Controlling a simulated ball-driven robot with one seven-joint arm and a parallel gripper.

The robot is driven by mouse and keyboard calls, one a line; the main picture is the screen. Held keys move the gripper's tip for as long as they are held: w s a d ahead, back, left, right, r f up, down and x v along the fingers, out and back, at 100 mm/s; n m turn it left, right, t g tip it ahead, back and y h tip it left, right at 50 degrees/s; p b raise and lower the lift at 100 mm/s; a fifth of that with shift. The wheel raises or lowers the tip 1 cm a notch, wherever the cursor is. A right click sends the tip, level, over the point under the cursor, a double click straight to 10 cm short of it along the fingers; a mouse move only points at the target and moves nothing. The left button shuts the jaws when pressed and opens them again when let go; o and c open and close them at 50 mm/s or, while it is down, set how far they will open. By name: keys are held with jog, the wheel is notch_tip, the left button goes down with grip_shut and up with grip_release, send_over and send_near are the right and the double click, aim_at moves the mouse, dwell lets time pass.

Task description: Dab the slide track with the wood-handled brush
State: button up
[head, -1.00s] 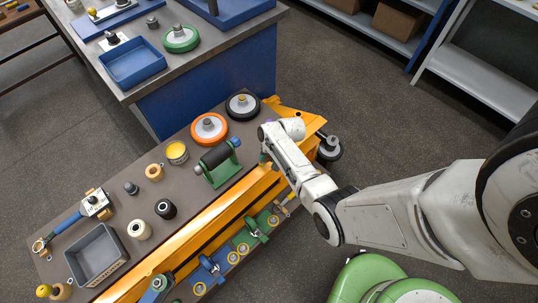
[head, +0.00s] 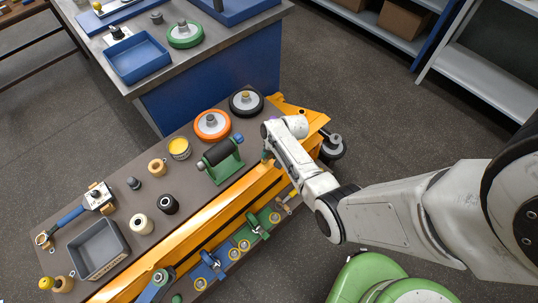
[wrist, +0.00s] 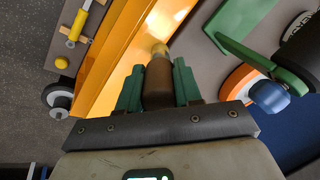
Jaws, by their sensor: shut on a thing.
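My gripper (wrist: 158,82) has green fingers, shut around the brown wooden handle of the brush (wrist: 158,80). The brush's pale tip (wrist: 160,50) points away from the wrist and appears over the orange slide track (wrist: 128,65); I cannot tell whether it touches. In the head view the orange track (head: 205,228) runs diagonally along the bench. My gripper (head: 268,157) is low over its far right part, beside the green roller stand. There the arm mostly hides the brush.
The green roller stand (head: 222,162) is close left of the gripper, with an orange wheel (head: 212,125) and black wheel (head: 246,102) behind. A grey tray (head: 97,248) and several small parts cover the bench's left. Clamps line the track's near side.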

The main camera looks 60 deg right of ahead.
jog(key=shift+s+d, duration=0.15)
jog(key=shift+d, duration=0.1)
jog(key=shift+f, duration=0.1)
jog(key=shift+a, duration=0.15)
jog(key=shift+a+p, duration=0.4)
jog(key=shift+a, duration=0.3)
jog(key=shift+w, duration=0.2)
jog(key=shift+d, duration=0.2)
jog(key=shift+s+d+b, duration=0.15)
jog(key=shift+d+b, duration=0.25)
jog(key=shift+d, duration=0.3)
jog(key=shift+a, duration=0.1)
